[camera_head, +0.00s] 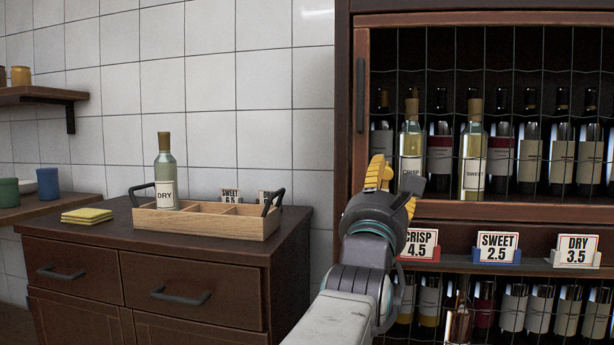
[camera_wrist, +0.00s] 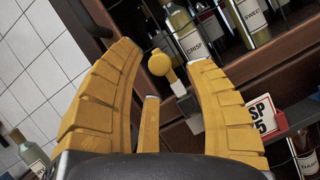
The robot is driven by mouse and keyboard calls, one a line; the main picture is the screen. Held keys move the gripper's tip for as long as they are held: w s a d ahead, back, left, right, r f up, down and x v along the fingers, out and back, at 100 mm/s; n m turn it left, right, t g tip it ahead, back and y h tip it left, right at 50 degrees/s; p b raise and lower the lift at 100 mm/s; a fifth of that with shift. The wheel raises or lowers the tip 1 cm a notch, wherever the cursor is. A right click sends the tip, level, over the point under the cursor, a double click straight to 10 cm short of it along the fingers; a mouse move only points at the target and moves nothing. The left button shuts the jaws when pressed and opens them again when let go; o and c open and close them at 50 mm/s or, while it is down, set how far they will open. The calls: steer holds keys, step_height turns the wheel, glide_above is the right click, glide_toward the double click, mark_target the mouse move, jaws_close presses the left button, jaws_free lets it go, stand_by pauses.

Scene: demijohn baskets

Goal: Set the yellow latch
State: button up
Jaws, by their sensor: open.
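The yellow latch (camera_wrist: 160,63) shows in the wrist view as a round yellow knob on a short pale lever, joined to a grey block at the cabinet frame. My gripper (camera_wrist: 165,57), with yellow ribbed fingers, is open. The knob appears between its fingertips; I see no contact and cannot tell the depth gap. A narrow yellow bar with a grey tip stands between the fingers, nearer the palm. In the head view my gripper (camera_head: 381,174) is at the left frame of the wine cabinet (camera_head: 470,210) and hides the knob.
Bottles stand behind wire mesh in the cabinet, with price cards on its middle ledge. At left, a wooden crate (camera_head: 258,228) holding a DRY bottle (camera_head: 166,182) stands on a sideboard (camera_head: 190,247) beside yellow cloths (camera_head: 87,216). A dark handle (camera_head: 361,95) is on the cabinet frame.

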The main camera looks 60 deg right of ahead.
mark_target(385, 177)
steer(key=shift+x, duration=1.75)
jaws_close()
steer(key=shift+f, duration=0.1)
